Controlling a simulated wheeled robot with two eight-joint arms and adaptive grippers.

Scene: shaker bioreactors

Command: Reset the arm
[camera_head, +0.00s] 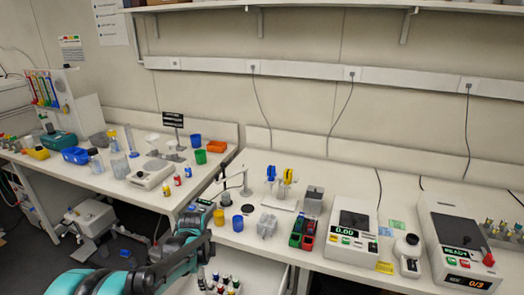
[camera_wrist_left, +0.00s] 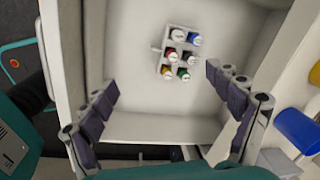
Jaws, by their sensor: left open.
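My left arm, teal and dark grey, comes in at the bottom left of the head view. My left gripper (camera_head: 196,243) is beside the front edge of the right bench, over an open white drawer. In the left wrist view my left gripper (camera_wrist_left: 168,112) has its dark fingers wide apart, with nothing between them. Beyond them, inside the drawer (camera_wrist_left: 128,127), stands a small white rack (camera_wrist_left: 160,47) of vials with coloured caps. The rack also shows in the head view (camera_head: 222,286). My right gripper is in neither view.
The right bench (camera_head: 270,243) is close by the gripper. A yellow cup (camera_head: 225,198) and a blue cup (camera_head: 238,223) stand near its edge. A balance (camera_head: 352,232) and a shaker device (camera_head: 458,245) stand to the right. The left bench holds several containers.

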